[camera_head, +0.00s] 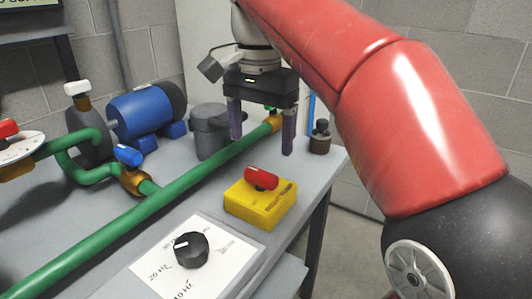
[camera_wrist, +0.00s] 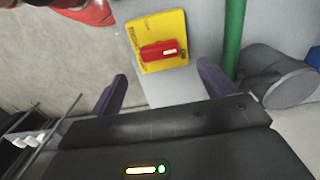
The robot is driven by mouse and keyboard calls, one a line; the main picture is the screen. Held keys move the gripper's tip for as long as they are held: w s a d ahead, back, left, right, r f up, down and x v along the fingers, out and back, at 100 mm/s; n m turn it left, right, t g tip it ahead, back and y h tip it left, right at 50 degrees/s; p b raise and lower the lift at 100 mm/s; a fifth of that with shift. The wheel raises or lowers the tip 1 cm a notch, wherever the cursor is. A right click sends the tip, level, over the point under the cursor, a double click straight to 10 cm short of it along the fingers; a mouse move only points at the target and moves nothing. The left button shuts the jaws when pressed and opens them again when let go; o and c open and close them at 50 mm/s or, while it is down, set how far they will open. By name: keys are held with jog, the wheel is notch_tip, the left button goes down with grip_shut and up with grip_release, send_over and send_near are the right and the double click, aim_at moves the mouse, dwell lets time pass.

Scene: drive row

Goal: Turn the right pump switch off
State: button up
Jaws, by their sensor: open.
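The right pump switch is a red knob (camera_head: 261,178) on a yellow box (camera_head: 252,209) near the table's right edge. In the wrist view the red knob (camera_wrist: 159,50) with a white mark lies across the yellow plate (camera_wrist: 173,21), beyond my fingertips. My gripper (camera_head: 262,148) is open and empty, fingers pointing down, above and behind the yellow box in the head view. Its two purple fingers (camera_wrist: 163,82) are spread apart and do not touch the knob.
A green pipe (camera_head: 110,229) runs diagonally left of the box. A black dial (camera_head: 191,250) sits on a white card in front. A blue motor (camera_head: 146,106), a grey pump (camera_head: 209,130) and a small dark part (camera_head: 320,137) stand behind. Open floor lies right of the table.

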aim_at(261, 172)
notch_tip(261, 172, down, 8)
jog(key=b, duration=0.2)
jog(key=shift+s+r+b, duration=0.1)
jog(key=shift+r+b, duration=0.05)
jog(key=shift+b, duration=0.15)
jog(key=shift+c, duration=0.3)
jog(key=c, duration=0.9)
